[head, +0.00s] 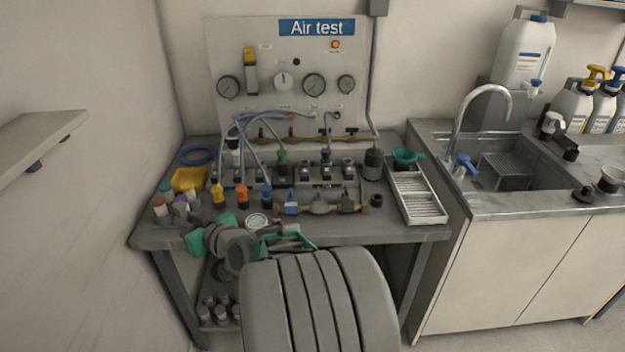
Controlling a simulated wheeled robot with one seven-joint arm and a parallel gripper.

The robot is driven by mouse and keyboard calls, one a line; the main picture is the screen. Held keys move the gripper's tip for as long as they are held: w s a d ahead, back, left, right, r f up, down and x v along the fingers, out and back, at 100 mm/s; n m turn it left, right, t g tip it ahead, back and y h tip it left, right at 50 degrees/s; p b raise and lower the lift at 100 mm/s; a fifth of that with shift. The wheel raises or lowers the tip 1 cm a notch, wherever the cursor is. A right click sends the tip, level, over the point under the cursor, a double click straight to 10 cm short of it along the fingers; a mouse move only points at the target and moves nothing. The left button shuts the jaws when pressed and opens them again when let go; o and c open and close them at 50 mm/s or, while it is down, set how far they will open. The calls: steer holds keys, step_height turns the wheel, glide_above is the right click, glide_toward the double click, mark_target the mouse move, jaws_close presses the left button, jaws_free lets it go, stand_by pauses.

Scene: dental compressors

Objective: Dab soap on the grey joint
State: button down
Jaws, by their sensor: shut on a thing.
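My gripper (192,222) is over the front left of the grey workbench (400,234), beside small bottles. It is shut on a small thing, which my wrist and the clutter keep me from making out. Several air hoses (262,124) run from the panel to a row of fittings (325,172) at the bench's middle. A green joint (282,158) stands in that row. Yellow (218,194), orange (243,197) and blue (266,196) joints stand in front. A dark grey cylinder (373,165) is at the right end. I cannot tell which piece is the grey joint, nor see soap on any.
Small capped bottles (160,206) and a yellow tray (190,180) crowd the left. A white slatted tray (418,200) is at the right, by a sink (520,165). A gauge panel (300,62) stands behind.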

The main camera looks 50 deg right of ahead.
steer(key=s+d+m+h+b, duration=0.2)
steer(key=d+h, duration=0.1)
steer(key=d, duration=0.6)
steer(key=s+d+m+h+b, duration=0.2)
steer(key=d+h, duration=0.1)
steer(key=d, duration=0.6)
steer(key=r+m+g+h+b, duration=0.2)
steer(key=m+h+b, duration=0.15)
steer(key=h, duration=0.25)
glide_above(320, 209)
steer(key=shift+f+b, duration=0.95)
steer(key=shift+f, duration=2.1)
steer(key=shift+f+b, duration=0.55)
steer(key=shift+b, duration=0.1)
step_height(320, 209, up, 7)
steer(key=p, duration=0.3)
steer(key=shift+s, duration=0.1)
